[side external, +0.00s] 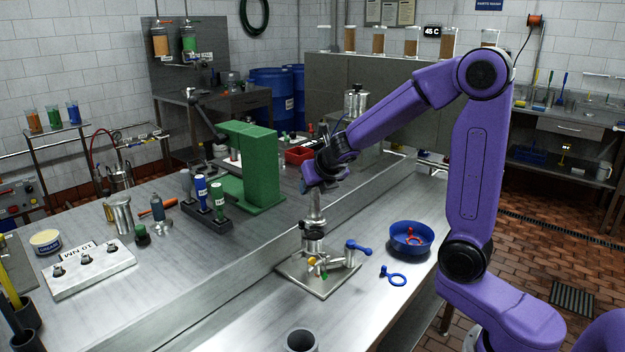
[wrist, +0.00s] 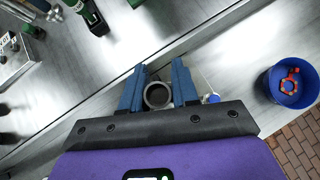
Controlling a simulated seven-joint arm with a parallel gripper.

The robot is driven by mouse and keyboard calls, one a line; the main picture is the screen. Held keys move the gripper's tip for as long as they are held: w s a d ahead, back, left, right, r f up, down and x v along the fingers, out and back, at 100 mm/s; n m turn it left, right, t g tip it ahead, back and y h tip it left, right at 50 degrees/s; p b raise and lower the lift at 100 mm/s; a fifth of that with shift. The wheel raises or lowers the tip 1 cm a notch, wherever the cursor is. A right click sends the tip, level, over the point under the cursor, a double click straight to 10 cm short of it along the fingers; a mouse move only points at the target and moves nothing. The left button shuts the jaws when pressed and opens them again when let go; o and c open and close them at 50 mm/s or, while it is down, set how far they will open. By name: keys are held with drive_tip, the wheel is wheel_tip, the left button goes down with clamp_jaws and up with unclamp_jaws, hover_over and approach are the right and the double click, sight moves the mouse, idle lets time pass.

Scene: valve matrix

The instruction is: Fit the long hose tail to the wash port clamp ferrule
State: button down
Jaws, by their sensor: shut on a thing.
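My gripper (side external: 322,185) is shut on the long hose tail (side external: 316,207), a silvery metal tube that hangs upright below the fingers. In the wrist view my gripper (wrist: 157,88) has its blue fingers on either side of the tail's round open end (wrist: 147,96). The tail is above the valve assembly (side external: 322,284), which stands on a square metal plate. Its lower end is at the top of the assembly's dark upper part; I cannot tell whether they touch. The wash port ferrule cannot be made out separately there.
A blue bowl (side external: 425,245) holding a red clamp (side external: 411,239) stands to the right. A blue ring-shaped piece (side external: 396,279) lies on the bench. A blue-handled lever (side external: 358,247) sticks out from the assembly. A grey cup (side external: 301,341) is in front. A green block (side external: 262,165) stands behind.

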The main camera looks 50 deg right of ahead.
sight(313, 198)
drive_tip(key=shift+f, duration=1.95)
drive_tip(key=c, duration=0.8)
unclamp_jaws()
drive_tip(key=shift+s+r, duration=0.1)
drive_tip(key=v, duration=1.7)
drive_tip(key=s+a+f+m+g+y, duration=0.1)
drive_tip(key=s+a+f+m+g, duration=0.1)
drive_tip(key=s+f+m, duration=0.2)
drive_tip(key=s+a+f+m+g+y, duration=0.1)
drive_tip(key=s+a+f+m+g, duration=0.2)
drive_tip(key=s+m, duration=0.5)
drive_tip(key=s+a+f+m+g+y, duration=0.2)
drive_tip(key=s+f+m, duration=0.4)
drive_tip(key=s, duration=0.4)
drive_tip(key=shift+s+a+m+g, duration=0.3)
drive_tip(key=shift+s+a+g, duration=0.05)
drive_tip(key=shift+a+g, duration=0.15)
